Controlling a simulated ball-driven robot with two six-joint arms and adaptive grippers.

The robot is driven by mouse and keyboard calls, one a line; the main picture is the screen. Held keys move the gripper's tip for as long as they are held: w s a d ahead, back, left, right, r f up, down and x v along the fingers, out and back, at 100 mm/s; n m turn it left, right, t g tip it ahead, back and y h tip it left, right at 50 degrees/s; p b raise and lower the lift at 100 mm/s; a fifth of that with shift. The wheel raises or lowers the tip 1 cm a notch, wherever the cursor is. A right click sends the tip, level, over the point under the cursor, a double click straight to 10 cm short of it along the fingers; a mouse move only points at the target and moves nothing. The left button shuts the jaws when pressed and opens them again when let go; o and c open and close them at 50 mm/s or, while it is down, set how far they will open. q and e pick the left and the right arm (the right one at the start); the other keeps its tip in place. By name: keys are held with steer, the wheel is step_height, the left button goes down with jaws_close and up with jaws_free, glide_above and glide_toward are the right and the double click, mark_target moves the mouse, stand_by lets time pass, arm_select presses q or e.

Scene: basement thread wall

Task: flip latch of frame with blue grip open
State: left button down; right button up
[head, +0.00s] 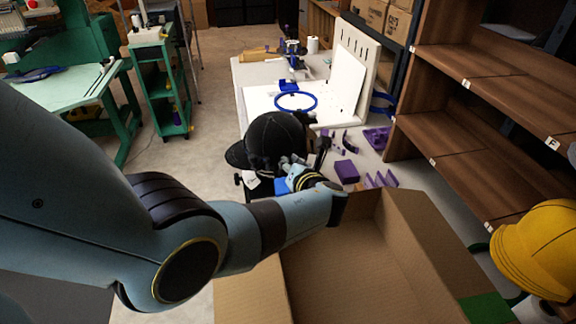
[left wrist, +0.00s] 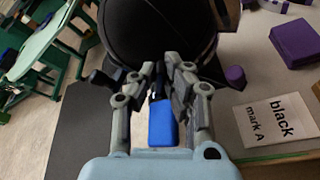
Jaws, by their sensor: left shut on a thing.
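A black cap (head: 275,140) sits on its frame at the near end of the white table, and its dark dome (left wrist: 158,35) fills the top of the left wrist view. The blue grip (left wrist: 162,123) of the frame's latch lies between the fingers of my left gripper (left wrist: 163,72). In the head view my left gripper (head: 290,163) is at the near side of the cap, with the blue grip (head: 281,186) partly hidden by it. The gripper is shut on the latch. The latch's hinge and the frame are mostly hidden. My right gripper is not in view.
An open cardboard box (head: 350,255) stands below my left arm. A purple block (head: 346,171) and other purple parts lie right of the cap. A card reading "black mark A" (left wrist: 275,118) lies beside the gripper. Wooden shelves (head: 470,120) and a yellow helmet (head: 540,250) are at right.

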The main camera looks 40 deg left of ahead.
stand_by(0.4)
arm_select(q)
steer(key=c, duration=1.4)
jaws_free()
step_height(320, 180, up, 10)
steer(key=shift+f, duration=0.1)
steer(key=shift+d, duration=0.1)
